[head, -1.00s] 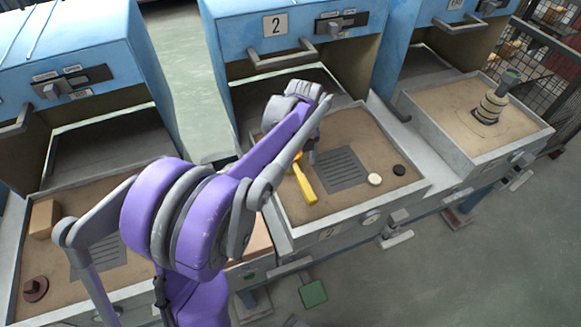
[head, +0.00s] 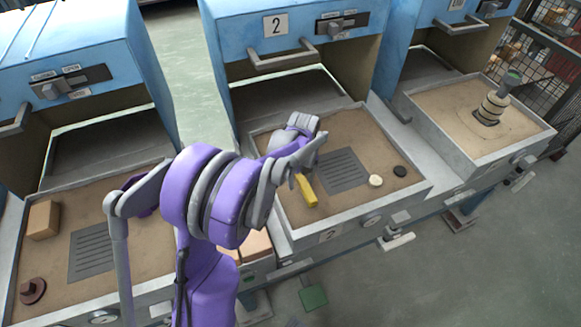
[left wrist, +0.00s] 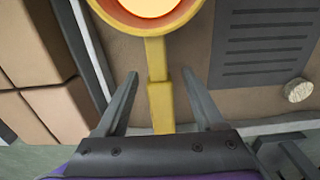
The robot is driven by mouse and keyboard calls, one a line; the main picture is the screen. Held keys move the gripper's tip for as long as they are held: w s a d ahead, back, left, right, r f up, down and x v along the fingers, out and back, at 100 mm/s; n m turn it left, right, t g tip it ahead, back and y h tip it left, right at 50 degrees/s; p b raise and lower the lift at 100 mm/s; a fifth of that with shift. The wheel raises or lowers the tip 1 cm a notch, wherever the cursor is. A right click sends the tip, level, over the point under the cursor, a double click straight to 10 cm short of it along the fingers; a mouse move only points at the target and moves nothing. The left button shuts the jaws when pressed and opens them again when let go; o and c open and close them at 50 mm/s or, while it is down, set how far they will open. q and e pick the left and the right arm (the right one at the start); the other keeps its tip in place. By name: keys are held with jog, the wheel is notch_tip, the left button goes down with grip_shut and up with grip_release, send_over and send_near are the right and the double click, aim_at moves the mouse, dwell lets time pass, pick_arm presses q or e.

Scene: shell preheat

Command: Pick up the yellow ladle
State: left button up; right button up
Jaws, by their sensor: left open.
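The yellow ladle (head: 307,190) lies on the sandy bed of the middle station; in the head view only part of its handle shows, the rest hidden behind my left arm. In the left wrist view the ladle's handle (left wrist: 159,95) runs between the two fingers, and its round bowl with an orange inside is at the top edge. My left gripper (left wrist: 159,75) is open, with a finger on each side of the handle and a gap to both. My right gripper is not in view.
A slotted grate (head: 343,170), a pale disc (head: 376,181) and a black disc (head: 400,171) lie right of the ladle. The tray's raised rim (head: 365,214) runs in front. Tan blocks (left wrist: 40,95) sit left of the gripper. Blue machine 2 (head: 300,25) stands behind.

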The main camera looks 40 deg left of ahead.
pick_arm(q)
grip_shut()
jog(key=shift+r, duration=0.15)
